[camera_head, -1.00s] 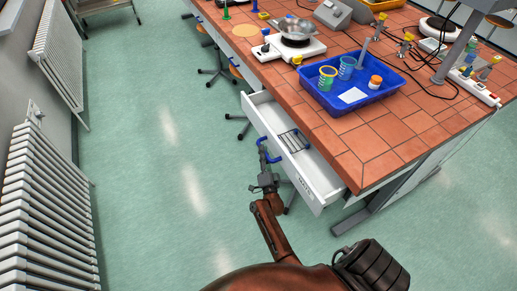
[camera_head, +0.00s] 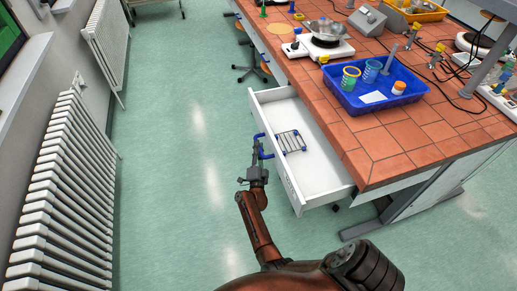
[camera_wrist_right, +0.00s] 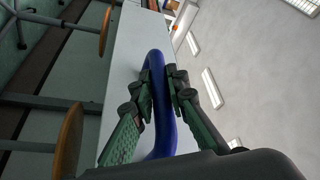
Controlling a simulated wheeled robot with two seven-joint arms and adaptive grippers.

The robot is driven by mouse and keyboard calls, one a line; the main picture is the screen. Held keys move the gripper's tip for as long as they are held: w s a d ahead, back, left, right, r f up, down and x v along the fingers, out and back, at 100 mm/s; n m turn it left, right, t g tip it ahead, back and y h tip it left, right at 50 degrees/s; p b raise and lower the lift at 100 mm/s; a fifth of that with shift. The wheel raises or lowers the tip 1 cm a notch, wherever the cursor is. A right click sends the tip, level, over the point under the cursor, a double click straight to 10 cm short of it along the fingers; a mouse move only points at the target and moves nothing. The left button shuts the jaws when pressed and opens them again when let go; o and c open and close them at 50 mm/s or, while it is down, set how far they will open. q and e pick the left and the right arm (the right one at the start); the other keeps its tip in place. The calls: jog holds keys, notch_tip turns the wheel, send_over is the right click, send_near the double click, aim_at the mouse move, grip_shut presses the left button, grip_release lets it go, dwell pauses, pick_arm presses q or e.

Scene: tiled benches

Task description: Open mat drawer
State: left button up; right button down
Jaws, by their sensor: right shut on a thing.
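The white drawer (camera_head: 325,181) stands pulled out from the side of the tiled bench (camera_head: 418,131) in the head view. A dark rack-like thing with light bars (camera_head: 291,141) lies inside it. The drawer's blue handle (camera_head: 259,145) is on its front. My right gripper (camera_head: 258,166) is at the handle. In the wrist view the fingers of my right gripper (camera_wrist_right: 163,85) are shut on the blue handle (camera_wrist_right: 160,128), one on each side, in front of the white drawer front (camera_wrist_right: 125,62). My left gripper is not in view.
A blue tray (camera_head: 352,107) with two cups stands on the bench. A hot plate with a metal bowl (camera_head: 325,34) is behind it. White radiators (camera_head: 62,185) line the left wall. The green floor (camera_head: 175,180) between is clear.

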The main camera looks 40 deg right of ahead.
jog(key=shift+a, duration=0.1)
jog(key=c, duration=1.9)
grip_release()
jog(key=shift+w+a, duration=0.1)
